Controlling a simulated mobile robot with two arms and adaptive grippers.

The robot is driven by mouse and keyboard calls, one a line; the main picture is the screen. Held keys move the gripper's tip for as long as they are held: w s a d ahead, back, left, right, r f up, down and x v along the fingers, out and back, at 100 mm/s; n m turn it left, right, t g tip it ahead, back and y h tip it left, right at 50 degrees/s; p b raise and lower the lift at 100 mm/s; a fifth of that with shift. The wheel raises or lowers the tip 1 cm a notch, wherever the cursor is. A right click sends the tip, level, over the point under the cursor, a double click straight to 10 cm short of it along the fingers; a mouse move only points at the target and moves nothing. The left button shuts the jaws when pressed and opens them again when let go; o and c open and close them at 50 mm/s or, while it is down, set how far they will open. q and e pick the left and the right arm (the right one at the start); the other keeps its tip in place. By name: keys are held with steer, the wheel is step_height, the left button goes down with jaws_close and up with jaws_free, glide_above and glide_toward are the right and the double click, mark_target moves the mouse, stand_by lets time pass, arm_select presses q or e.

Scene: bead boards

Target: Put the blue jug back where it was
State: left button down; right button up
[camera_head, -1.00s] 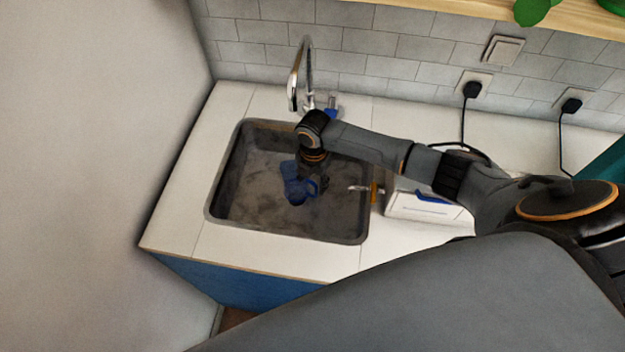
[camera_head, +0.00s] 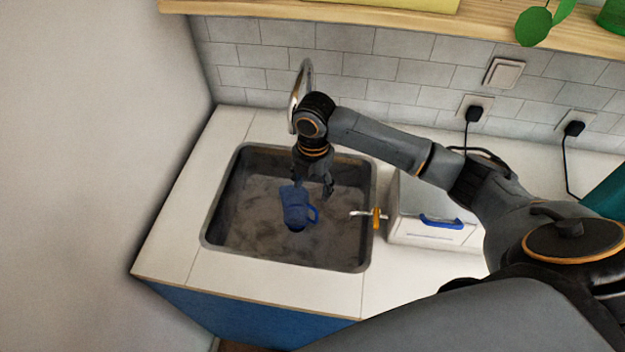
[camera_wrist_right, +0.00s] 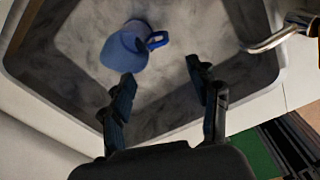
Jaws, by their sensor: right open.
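The blue jug (camera_head: 296,207) is in the sink (camera_head: 225,232), with its handle toward the right. In the right wrist view the jug (camera_wrist_right: 124,47) lies beyond the fingertips and a little left of the gap between them. My right gripper (camera_head: 313,182) is over the sink, just behind and above the jug. Its fingers (camera_wrist_right: 160,80) are spread and nothing is between them in the right wrist view. My left gripper is not in view.
A tap (camera_head: 299,85) stands behind the sink, partly hidden by my right arm. A small spout with an orange part (camera_head: 376,218) reaches over the sink's right rim. A white box with a blue handle (camera_head: 425,232) stands right of it. The counter left of the sink is clear.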

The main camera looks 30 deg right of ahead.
steer(key=shift+r, duration=1.6)
steer(key=shift+s+f, duration=0.1)
